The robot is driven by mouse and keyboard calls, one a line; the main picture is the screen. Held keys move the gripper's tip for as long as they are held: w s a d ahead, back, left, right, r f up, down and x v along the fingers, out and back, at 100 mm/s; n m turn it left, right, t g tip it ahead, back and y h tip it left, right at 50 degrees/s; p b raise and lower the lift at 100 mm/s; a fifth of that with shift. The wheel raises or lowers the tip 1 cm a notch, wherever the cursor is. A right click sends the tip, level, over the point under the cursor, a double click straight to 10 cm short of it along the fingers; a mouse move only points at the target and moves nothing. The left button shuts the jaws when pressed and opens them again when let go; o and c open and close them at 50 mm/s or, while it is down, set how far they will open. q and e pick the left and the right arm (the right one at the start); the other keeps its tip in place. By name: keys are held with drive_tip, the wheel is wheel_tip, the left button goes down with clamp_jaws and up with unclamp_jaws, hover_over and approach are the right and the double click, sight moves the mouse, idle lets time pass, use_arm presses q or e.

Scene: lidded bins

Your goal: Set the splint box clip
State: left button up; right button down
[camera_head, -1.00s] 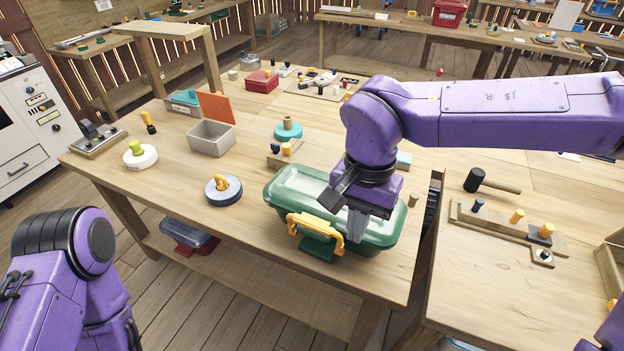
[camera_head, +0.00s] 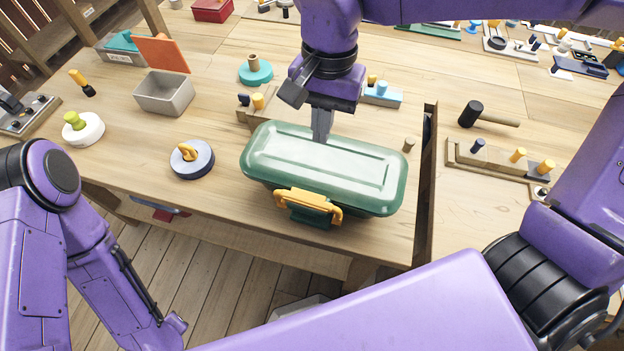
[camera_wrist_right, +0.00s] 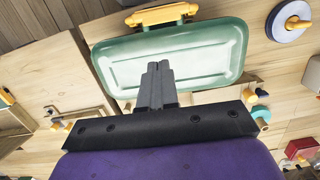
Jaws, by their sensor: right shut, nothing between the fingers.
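The splint box is a green bin with a pale green lid (camera_head: 325,165) lying flat on top, near the table's front edge. Its yellow clip (camera_head: 308,205) with a green plate is on the front side; whether it is latched I cannot tell. In the right wrist view the lid (camera_wrist_right: 205,55) fills the upper middle and the clip (camera_wrist_right: 162,14) is at the top edge. My right gripper (camera_head: 322,138) is shut and empty, pointing down over the lid's back edge; its fingers show in the right wrist view (camera_wrist_right: 158,68). Contact with the lid is unclear. My left gripper is not in view.
Left of the box stand a round blue-grey pot (camera_head: 192,160) with a yellow handle and an open grey bin (camera_head: 164,94). A wooden block with pegs (camera_head: 250,108) is close behind. A black mallet (camera_head: 485,114) lies right, past a raised divider (camera_head: 427,160).

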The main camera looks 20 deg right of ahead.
drive_tip(key=f, duration=0.4)
drive_tip(key=w+f, duration=0.1)
drive_tip(key=f, duration=0.2)
drive_tip(key=shift+a+f, duration=0.1)
drive_tip(key=shift+a, duration=0.15)
drive_tip(key=s+f, duration=0.1)
drive_tip(key=s+a+f, duration=0.1)
drive_tip(key=f, duration=0.1)
drive_tip(key=f+p, duration=0.1)
drive_tip(key=shift+s+a+f, duration=0.2)
drive_tip(key=shift+s+a, duration=0.15)
drive_tip(key=shift+s, duration=0.05)
drive_tip(key=shift+s+a+f, duration=0.15)
drive_tip(key=shift+a+f, duration=0.05)
drive_tip(key=shift+a, duration=0.05)
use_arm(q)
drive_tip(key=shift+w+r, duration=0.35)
use_arm(e)
drive_tip(key=shift+s+a+f, duration=0.1)
drive_tip(key=shift+s, duration=0.1)
drive_tip(key=shift+a, duration=0.1)
